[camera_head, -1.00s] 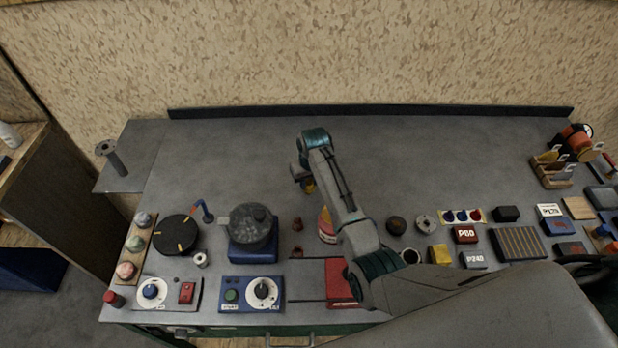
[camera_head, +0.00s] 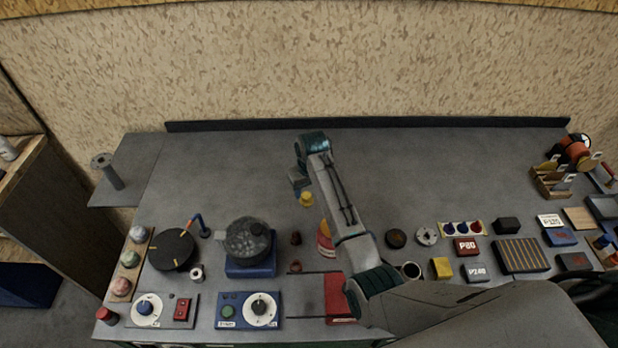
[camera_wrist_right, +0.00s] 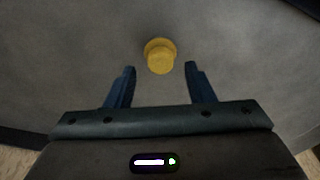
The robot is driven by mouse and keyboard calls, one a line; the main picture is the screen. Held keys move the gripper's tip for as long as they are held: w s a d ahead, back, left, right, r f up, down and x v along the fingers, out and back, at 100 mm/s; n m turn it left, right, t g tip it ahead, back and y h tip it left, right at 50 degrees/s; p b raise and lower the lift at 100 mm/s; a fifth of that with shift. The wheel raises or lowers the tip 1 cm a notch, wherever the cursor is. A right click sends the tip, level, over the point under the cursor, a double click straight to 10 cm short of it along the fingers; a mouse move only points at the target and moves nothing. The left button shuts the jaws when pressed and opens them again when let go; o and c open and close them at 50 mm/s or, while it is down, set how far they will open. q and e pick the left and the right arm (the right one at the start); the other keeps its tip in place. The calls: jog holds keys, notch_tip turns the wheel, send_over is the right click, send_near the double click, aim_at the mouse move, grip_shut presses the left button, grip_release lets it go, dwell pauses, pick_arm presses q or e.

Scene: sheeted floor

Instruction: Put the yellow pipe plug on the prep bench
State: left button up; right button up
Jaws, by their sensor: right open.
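The yellow pipe plug (camera_head: 306,198) rests on the grey prep bench (camera_head: 440,165), in its open middle area. It also shows in the right wrist view (camera_wrist_right: 160,56), just beyond the fingertips and centred between them. My right gripper (camera_wrist_right: 160,70) is open and empty, with its two blue fingers apart. In the head view my right gripper (camera_head: 299,186) hangs over the bench right behind the plug, and its fingers are mostly hidden by the wrist. My left gripper is not in view.
A red-and-cream can (camera_head: 325,240) stands close to my right forearm. Sanding blocks and a spool rack (camera_head: 552,182) fill the right side. The bench's back middle is clear.

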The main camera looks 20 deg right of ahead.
aim_at(309, 205)
notch_tip(309, 205, up, 9)
jog(key=s+b, duration=0.1)
jog(key=b, duration=0.1)
jog(key=shift+s+b, duration=0.2)
jog(key=shift+b, duration=0.15)
